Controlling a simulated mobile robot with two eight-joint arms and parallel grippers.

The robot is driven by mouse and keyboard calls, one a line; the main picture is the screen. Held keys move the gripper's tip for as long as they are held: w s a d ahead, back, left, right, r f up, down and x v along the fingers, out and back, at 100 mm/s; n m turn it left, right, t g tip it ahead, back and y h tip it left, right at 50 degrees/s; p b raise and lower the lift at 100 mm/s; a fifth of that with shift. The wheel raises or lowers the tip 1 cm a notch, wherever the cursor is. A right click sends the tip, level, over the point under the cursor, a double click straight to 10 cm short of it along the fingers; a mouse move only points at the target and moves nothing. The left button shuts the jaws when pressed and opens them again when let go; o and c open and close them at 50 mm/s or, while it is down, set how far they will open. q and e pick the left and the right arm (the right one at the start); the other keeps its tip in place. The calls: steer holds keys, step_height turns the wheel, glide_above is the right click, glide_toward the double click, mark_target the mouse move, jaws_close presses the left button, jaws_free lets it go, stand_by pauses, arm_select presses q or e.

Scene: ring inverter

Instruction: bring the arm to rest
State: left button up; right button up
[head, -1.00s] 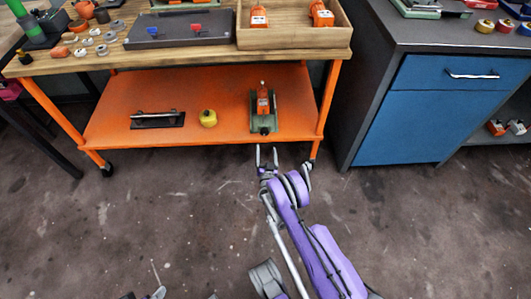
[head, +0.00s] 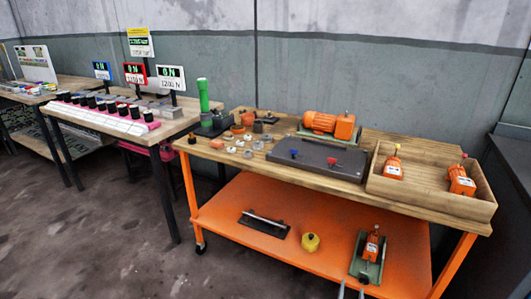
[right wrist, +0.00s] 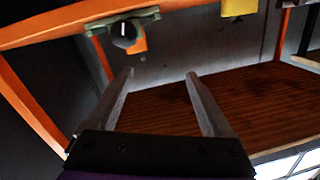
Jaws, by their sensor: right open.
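The tips of my right gripper (head: 351,290) show at the bottom edge of the head view, just in front of the orange cart's lower shelf (head: 225,217). The right wrist view shows its two fingers (right wrist: 159,82) apart, with nothing between them. A green-based device with an orange top (head: 370,250) stands on the lower shelf, close to the fingertips. Its green base and dark round knob (right wrist: 124,35) seem to show in the right wrist view, apart from the fingers. The rest of my right arm is out of the head view. My left gripper is not in view.
The lower shelf also holds a yellow round part (head: 310,242) and a black plate with a bar (head: 264,223). The cart's wooden top (head: 222,155) carries an orange motor (head: 322,122) and a wooden box (head: 430,207). The floor (head: 90,240) at left is clear.

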steer(key=a+r+n+g+y, duration=0.1)
steer(key=a+r+n+y, duration=0.15)
steer(key=a+r, duration=0.5)
steer(key=a+r+n+g+y, duration=0.15)
steer(key=a+r+y, duration=0.3)
steer(key=r, duration=0.65)
steer(key=s+a+r+n+g+y, duration=0.1)
steer(key=s+a+r, duration=0.2)
steer(key=s+r, duration=0.15)
steer(key=s+a+r+n+g, duration=0.2)
steer(key=s+a+r, duration=0.1)
steer(key=s, duration=0.3)
steer(key=s+f+n+g+h, duration=0.1)
steer(key=s+g, duration=0.5)
steer(key=s, duration=2.4)
arm_select(q)
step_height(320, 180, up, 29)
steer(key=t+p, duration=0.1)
steer(key=p, duration=2.5)
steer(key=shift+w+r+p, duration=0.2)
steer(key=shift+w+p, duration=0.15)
arm_select(e)
step_height(320, 180, up, 29)
steer(key=shift+w+a+t, duration=0.15)
steer(key=shift+a+t, duration=0.1)
steer(key=shift+t, duration=0.2)
